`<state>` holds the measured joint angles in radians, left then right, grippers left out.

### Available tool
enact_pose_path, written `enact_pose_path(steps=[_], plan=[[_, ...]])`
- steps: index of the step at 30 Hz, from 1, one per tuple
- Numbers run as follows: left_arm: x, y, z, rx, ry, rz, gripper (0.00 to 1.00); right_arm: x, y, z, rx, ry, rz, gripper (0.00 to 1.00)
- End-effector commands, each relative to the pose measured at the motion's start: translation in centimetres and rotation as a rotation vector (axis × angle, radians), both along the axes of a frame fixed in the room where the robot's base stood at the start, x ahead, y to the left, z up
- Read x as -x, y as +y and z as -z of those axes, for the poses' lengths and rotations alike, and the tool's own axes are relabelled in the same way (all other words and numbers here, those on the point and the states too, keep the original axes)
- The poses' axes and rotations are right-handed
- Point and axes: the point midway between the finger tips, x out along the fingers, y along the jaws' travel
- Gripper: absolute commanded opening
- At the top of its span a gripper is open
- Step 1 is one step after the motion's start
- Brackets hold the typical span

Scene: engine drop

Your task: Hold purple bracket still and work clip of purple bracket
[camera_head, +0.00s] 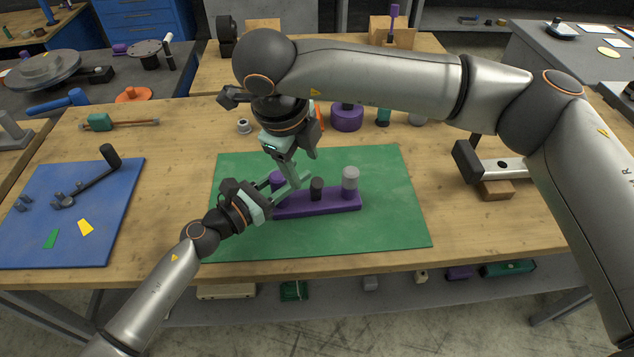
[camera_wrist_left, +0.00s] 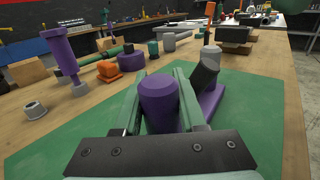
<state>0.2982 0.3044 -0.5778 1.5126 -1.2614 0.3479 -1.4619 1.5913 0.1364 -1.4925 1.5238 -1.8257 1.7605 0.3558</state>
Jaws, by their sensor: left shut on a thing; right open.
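The purple bracket (camera_head: 335,203) lies flat on the green mat, with a purple post (camera_head: 277,178) at its left end, a black clip lever (camera_head: 317,187) in the middle and a grey cylinder (camera_head: 350,180) at the right. My left gripper (camera_head: 291,183) is shut on the purple post, which stands between its fingers in the left wrist view (camera_wrist_left: 158,100). The black clip (camera_wrist_left: 205,75) leans just right of the fingers there. My right gripper (camera_head: 290,170) is open, pointing down above the left end of the bracket, left of the clip. Its fingertips overlap the left fingers, so contact cannot be told.
The green mat (camera_head: 388,230) is clear in front and to the right. A blue mat (camera_head: 105,232) with a black-handled tool lies left. Behind stand a purple cylinder (camera_head: 347,117) and small parts. A grey block on a wooden rest (camera_head: 496,190) is at the right.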

Motion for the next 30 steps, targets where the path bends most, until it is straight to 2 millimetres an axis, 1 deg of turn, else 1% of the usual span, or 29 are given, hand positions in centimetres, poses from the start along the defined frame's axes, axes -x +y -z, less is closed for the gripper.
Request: enact_pose_path(steps=[3, 5, 7, 11, 18, 21, 25, 30], plan=[[0.0, 0.0, 0.0, 0.000, 0.000, -0.001, 0.00, -0.4, -0.2, -0.5, 0.042, -0.062, 0.031, 0.61], [0.0, 0.0, 0.0, 0.000, 0.000, -0.001, 0.00, -0.5, -0.3, -0.2, 0.049, -0.072, 0.039, 0.61], [0.0, 0.0, 0.0, 0.001, -0.001, -0.001, 0.00, -0.8, -0.5, 0.5, 0.051, -0.074, 0.042, 0.61], [0.0, 0.0, 0.0, 0.001, -0.001, -0.001, 0.00, -1.4, -1.0, 2.6, 0.051, -0.070, 0.043, 0.61], [0.0, 0.0, 0.0, 0.001, -0.001, 0.000, 0.00, -2.8, -2.0, 7.2, 0.048, -0.068, 0.042, 0.61], [0.0, 0.0, 0.0, 0.001, -0.001, 0.000, 0.00, -3.3, -2.4, 8.6, 0.048, -0.069, 0.042, 0.61], [0.0, 0.0, 0.0, 0.001, -0.001, 0.000, 0.00, -3.8, -2.6, 9.9, 0.047, -0.070, 0.040, 0.61], [0.0, 0.0, 0.0, 0.001, -0.001, 0.000, 0.00, -4.0, -2.7, 10.5, 0.046, -0.070, 0.039, 0.61]])
